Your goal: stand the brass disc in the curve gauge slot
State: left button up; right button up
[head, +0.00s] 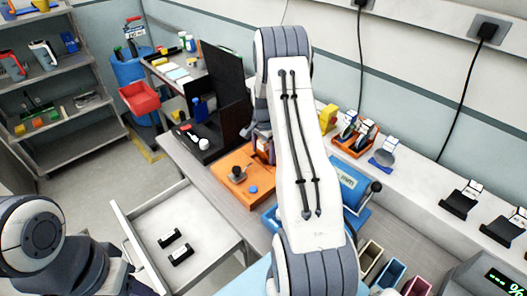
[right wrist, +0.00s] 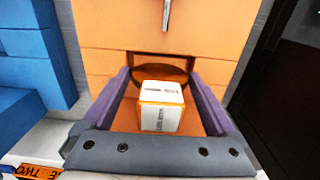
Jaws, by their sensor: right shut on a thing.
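My right gripper (right wrist: 160,80) shows two purple fingers in the right wrist view, shut on a block-shaped grip (right wrist: 158,112) with a white label and orange edges. A brown, dark-rimmed round shape (right wrist: 160,74) shows just beyond the grip. It looks like the brass disc, mostly hidden by the grip. An orange upright body (right wrist: 110,40) stands close behind it. I cannot tell whether the disc is in a slot. In the head view my right arm hides most of this, and the right gripper (head: 262,140) shows only partly beside an orange block. My left gripper is out of view.
An orange board (head: 228,190) with a dark knob lies on the bench left of my arm. A blue device (head: 352,185) stands right of it. Labelled holders, one with a grey disc (head: 384,157), line the back ledge. An open drawer (head: 205,240) holds two black pieces.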

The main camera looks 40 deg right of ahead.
jog(key=o, duration=1.2)
jog(key=shift+f, duration=0.1)
